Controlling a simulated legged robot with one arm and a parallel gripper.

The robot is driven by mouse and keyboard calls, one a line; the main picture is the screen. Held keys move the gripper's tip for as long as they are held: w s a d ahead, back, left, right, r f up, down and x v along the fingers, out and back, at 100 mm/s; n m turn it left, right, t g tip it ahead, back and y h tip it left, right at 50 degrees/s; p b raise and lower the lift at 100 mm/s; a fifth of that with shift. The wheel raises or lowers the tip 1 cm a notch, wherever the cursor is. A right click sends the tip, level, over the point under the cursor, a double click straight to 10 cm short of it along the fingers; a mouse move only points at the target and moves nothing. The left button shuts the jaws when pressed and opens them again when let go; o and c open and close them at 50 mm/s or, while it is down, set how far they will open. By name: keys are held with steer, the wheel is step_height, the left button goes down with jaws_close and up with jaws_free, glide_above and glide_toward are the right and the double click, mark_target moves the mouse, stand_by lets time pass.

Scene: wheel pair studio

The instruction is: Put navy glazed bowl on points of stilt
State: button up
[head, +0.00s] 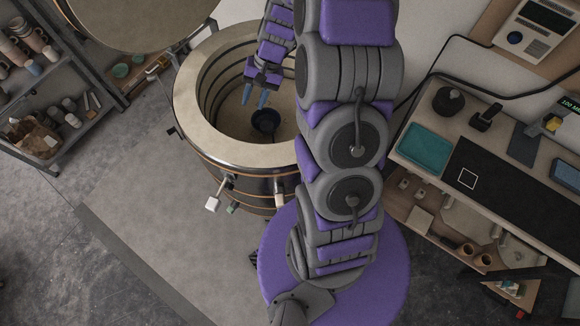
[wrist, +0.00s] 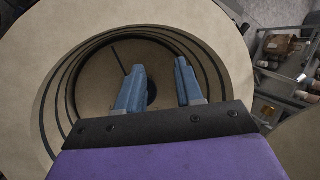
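The navy glazed bowl (head: 266,121) is inside the round open-topped kiln (head: 192,110), low in the chamber. In the wrist view the dark bowl (wrist: 151,92) shows partly behind the left finger. My gripper (head: 254,104) is over the kiln opening with its blue fingers pointing down. The fingers are spread with nothing between them, and they look apart from the bowl. In the wrist view my gripper (wrist: 160,63) also shows a clear gap. I cannot make out the stilt or its points; whether the bowl rests on it cannot be told.
The thick kiln rim (wrist: 32,85) surrounds my gripper. The raised kiln lid (head: 140,20) is at the upper left. A shelf rack (head: 62,62) stands left, and a workbench with a teal tray (head: 425,150) stands right. The floor at lower left is clear.

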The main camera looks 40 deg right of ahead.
steer(key=s+a+r+n+g+h, duration=0.1)
steer(key=s+a+r+n, duration=0.1)
steer(key=s+a+r, duration=0.4)
steer(key=s+a+r+n+h, duration=0.1)
steer(key=s+r, duration=0.3)
steer(key=s, duration=0.7)
steer(key=s+a+r+n+h, duration=0.1)
steer(key=s+r+n+h, duration=0.2)
steer(key=s, duration=0.9)
step_height(320, 180, up, 2)
steer(key=shift+s+a+r+n+g, duration=0.2)
steer(key=shift+s+r+n+g, duration=0.1)
steer(key=shift+n, duration=0.2)
steer(key=shift+w, duration=0.1)
